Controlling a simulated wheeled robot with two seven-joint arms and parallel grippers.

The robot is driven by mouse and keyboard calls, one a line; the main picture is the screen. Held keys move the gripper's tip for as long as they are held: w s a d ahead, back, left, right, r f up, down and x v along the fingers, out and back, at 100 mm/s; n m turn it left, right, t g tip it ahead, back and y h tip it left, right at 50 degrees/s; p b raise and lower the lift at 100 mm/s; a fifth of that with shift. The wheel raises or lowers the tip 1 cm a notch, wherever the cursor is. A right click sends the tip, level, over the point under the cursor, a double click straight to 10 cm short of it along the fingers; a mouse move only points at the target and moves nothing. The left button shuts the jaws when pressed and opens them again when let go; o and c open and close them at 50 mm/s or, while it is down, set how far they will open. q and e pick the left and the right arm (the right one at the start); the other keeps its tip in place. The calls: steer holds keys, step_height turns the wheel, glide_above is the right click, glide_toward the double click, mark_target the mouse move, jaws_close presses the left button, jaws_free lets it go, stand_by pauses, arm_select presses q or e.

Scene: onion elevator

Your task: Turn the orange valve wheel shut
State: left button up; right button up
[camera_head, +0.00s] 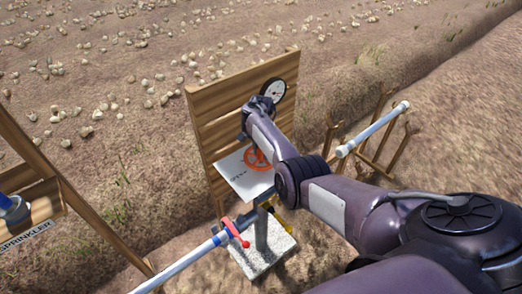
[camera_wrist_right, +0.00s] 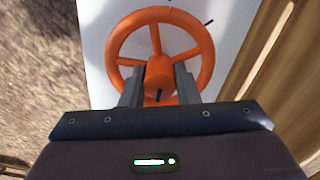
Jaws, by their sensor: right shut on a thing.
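The orange valve wheel (camera_wrist_right: 119,42) fills the upper middle of the right wrist view, in front of a white panel. In the head view the wheel (camera_head: 257,158) is partly hidden behind my right arm. My right gripper (camera_wrist_right: 160,88) has one finger on each side of the wheel's lower middle, close to its hub, and is shut on it. A dark mark shows on the panel at the wheel's upper right. The white panel (camera_head: 236,176) carries small lettering in the head view. My left gripper is not in view.
A wooden slatted board (camera_head: 222,106) with a round gauge (camera_head: 273,91) stands behind the wheel. A pipe with a red handle (camera_head: 235,231) runs below, near a concrete block (camera_head: 265,262). A white pipe (camera_head: 374,128) rests on wooden stakes at right. A wooden sprinkler stand (camera_head: 28,219) is at left.

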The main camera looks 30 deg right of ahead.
steer(key=o, duration=1)
steer(key=shift+r, duration=3.85)
